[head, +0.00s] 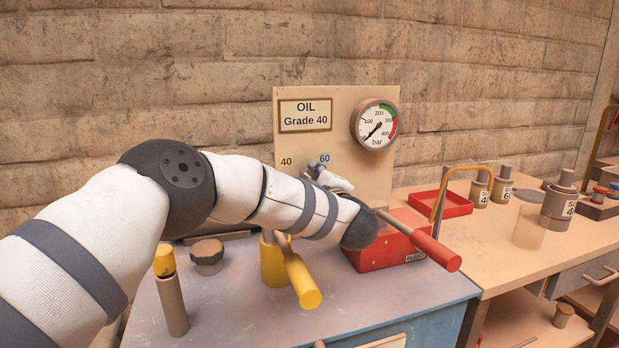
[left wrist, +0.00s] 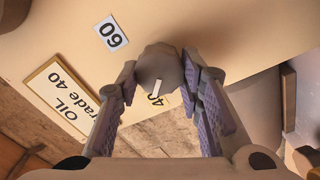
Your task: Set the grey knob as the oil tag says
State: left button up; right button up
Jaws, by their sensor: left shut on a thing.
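The oil tag (head: 305,115) on the beige panel (head: 335,98) reads "OIL Grade 40"; it shows sideways in the left wrist view (left wrist: 62,98). Below it are a plain "40" label (head: 286,162) and a "60" label (head: 325,158). My left gripper (head: 320,174) is at the panel just under the "60". In the left wrist view its fingers close on both sides of the grey knob (left wrist: 158,66). The knob's white line points toward the "40" label (left wrist: 154,99), which is partly hidden. The knob is largely hidden by my gripper in the head view. My right gripper is out of view.
A pressure gauge (head: 375,126) sits on the panel, its needle low. A red pump box (head: 382,256) with a red-handled lever (head: 436,250) and a yellow handle (head: 301,280) stand near my left arm. The right bench holds a red tray (head: 441,206) and weights (head: 502,188).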

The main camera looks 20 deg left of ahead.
pick_arm(q)
jog(key=shift+n, duration=0.7)
jog(key=o, duration=1.2)
jog(key=shift+c, duration=0.2)
jog(key=v, duration=1.2)
jog(key=shift+f, duration=0.1)
